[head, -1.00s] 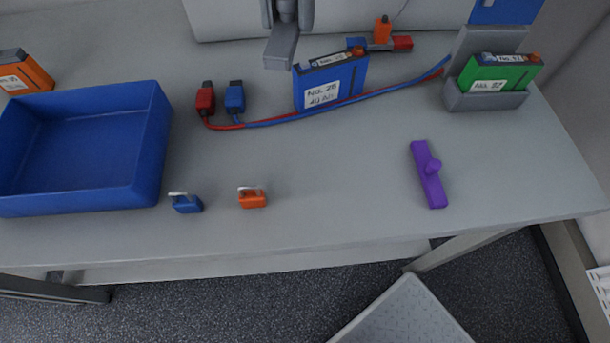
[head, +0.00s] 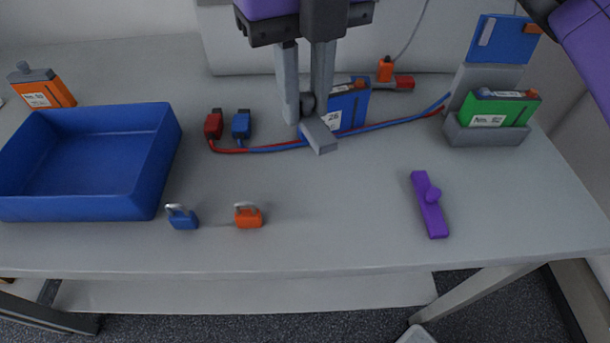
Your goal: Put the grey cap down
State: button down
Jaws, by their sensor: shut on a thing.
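My gripper (head: 306,104) is shut on the grey cap (head: 319,135), a short grey bar gripped by its dark knob. The gripper points down at the upper middle of the head view. The cap hangs tilted in front of the blue battery (head: 352,105) and hides part of it. I cannot tell whether the cap touches the battery or the table (head: 330,220).
A blue bin (head: 150,165) stands left. Red and blue plugs (head: 240,125) with cables run behind the cap. Blue and orange padlocks (head: 248,217) and a purple cap (head: 430,205) lie in front. A green battery (head: 498,108) sits in a grey holder right. The middle front is clear.

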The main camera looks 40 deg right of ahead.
aim_at(305, 186)
notch_tip(305, 186, down, 13)
jog(key=b, duration=0.3)
jog(key=shift+f, duration=0.2)
jog(key=c, duration=1.3)
grip_release()
jog(key=shift+r, duration=0.1)
notch_tip(305, 186, up, 12)
jog(key=p, duration=0.3)
